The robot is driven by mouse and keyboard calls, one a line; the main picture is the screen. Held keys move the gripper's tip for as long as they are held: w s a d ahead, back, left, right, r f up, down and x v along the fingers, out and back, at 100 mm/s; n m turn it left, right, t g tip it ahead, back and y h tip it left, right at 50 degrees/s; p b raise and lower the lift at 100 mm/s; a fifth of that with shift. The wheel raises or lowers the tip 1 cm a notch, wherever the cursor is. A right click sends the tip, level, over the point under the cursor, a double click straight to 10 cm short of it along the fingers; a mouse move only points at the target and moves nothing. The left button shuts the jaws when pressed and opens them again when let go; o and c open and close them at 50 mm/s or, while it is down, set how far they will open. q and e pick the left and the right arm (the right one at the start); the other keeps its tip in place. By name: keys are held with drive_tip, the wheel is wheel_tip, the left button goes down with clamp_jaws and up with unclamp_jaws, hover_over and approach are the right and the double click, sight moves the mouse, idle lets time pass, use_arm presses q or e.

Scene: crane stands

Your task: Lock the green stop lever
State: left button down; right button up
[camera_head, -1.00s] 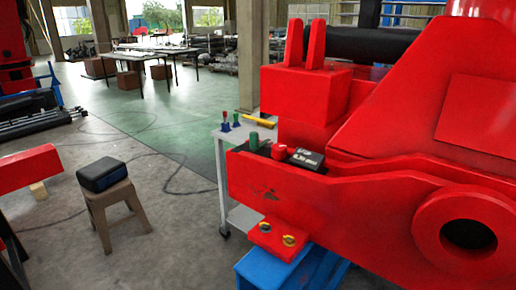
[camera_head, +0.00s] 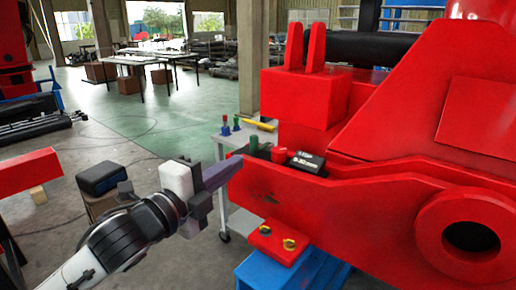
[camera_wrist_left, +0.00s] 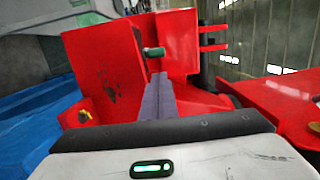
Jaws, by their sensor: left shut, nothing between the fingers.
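The green stop lever (camera_head: 253,143) is a short green cylinder standing at the left end of the red crane part, beside a red knob (camera_head: 279,154) and a black label block (camera_head: 306,161). My left gripper (camera_head: 236,165) is shut and empty, its grey fingers pointing right, just left of and below the lever. In the left wrist view the green lever (camera_wrist_left: 154,51) shows just beyond the tips of my left gripper (camera_wrist_left: 158,76). I see a gap between tips and lever there, but cannot tell its depth. My right gripper is not in view.
The red crane body (camera_head: 400,205) fills the right side. A grey cart (camera_head: 222,145) with small coloured-handled tools stands behind the lever. A black case (camera_head: 101,178) rests on a stool, partly behind my left arm. Blue steps (camera_head: 290,268) are below.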

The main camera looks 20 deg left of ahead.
sight(258, 164)
use_arm(q)
drive_tip(key=shift+w, duration=0.1)
drive_tip(key=x, duration=0.9)
drive_tip(key=shift+w+d+p, duration=0.15)
drive_tip(key=shift+w+p, duration=0.25)
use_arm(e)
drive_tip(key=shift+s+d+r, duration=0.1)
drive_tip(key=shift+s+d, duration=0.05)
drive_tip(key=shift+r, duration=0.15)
use_arm(q)
drive_tip(key=shift+a+h, duration=0.3)
drive_tip(key=shift+a, duration=0.05)
drive_tip(key=shift+m, duration=0.3)
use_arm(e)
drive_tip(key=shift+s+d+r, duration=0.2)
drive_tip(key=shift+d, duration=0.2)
